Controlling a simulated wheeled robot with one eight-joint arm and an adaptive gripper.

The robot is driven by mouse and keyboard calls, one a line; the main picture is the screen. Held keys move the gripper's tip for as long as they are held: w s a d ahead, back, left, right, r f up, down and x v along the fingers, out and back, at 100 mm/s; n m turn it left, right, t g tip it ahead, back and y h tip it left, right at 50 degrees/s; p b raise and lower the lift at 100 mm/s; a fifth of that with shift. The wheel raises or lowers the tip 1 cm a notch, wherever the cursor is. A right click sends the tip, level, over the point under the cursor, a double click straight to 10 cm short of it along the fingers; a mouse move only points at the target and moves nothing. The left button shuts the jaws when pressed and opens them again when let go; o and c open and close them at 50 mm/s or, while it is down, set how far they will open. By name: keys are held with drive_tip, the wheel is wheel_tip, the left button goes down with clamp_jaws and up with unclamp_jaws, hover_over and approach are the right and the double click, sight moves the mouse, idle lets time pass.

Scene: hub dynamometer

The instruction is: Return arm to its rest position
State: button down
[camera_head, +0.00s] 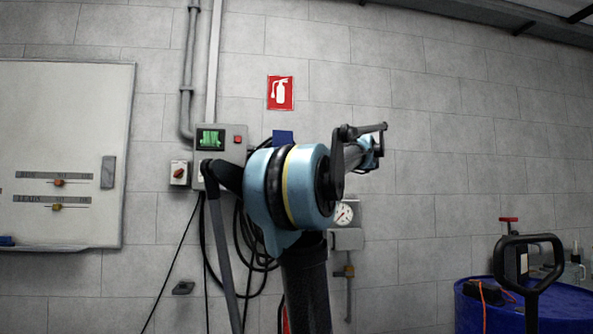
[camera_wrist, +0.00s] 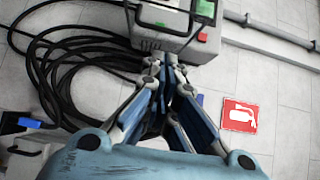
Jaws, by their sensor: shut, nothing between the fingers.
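My gripper (camera_wrist: 172,68) shows in the wrist view with its blue and grey fingers drawn together at the tips and nothing between them. Its tips overlap the lower edge of the grey control box (camera_wrist: 177,30) in the picture; I cannot tell the distance between them. In the head view my blue and black arm stands folded up in the middle, in front of the wall. The gripper cannot be made out clearly there, as arm parts cover that area.
The control box (camera_head: 222,150) with a green screen hangs on the wall behind my arm, with black cables (camera_wrist: 70,65) looped beside it. A red extinguisher sign (camera_head: 280,93), a whiteboard (camera_head: 60,120) and a gauge (camera_head: 344,215) are on the wall. A blue drum (camera_head: 470,312) stands lower right.

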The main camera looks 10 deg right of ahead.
drive_tip(key=shift+s+d, duration=0.35)
drive_tip(key=shift+s, duration=0.15)
drive_tip(key=s+a+f+n+g+h, duration=0.1)
drive_tip(key=s+a+f+n+g, duration=0.25)
drive_tip(key=f, duration=0.75)
drive_tip(key=s+a+f+g+h, duration=0.15)
drive_tip(key=s+a+f, duration=0.45)
drive_tip(key=f, duration=0.6)
drive_tip(key=s+a+f+n+g+h, duration=0.15)
drive_tip(key=s+a+f+g, duration=0.35)
drive_tip(key=f, duration=0.6)
drive_tip(key=s+d+f+n+h, duration=0.1)
drive_tip(key=s+f, duration=0.4)
drive_tip(key=f, duration=0.5)
drive_tip(key=s+d+f+n+g+h, duration=0.1)
drive_tip(key=s+d+f+n+h, duration=0.1)
drive_tip(key=s+f, duration=0.4)
drive_tip(key=s+d+f+n+h, duration=0.1)
drive_tip(key=s+f+h, duration=0.3)
drive_tip(key=f, duration=1.1)
drive_tip(key=shift+s+d+n+g, duration=0.25)
drive_tip(key=shift+s+n, duration=0.35)
drive_tip(key=shift+s, duration=0.3)
drive_tip(key=shift+a, duration=0.2)
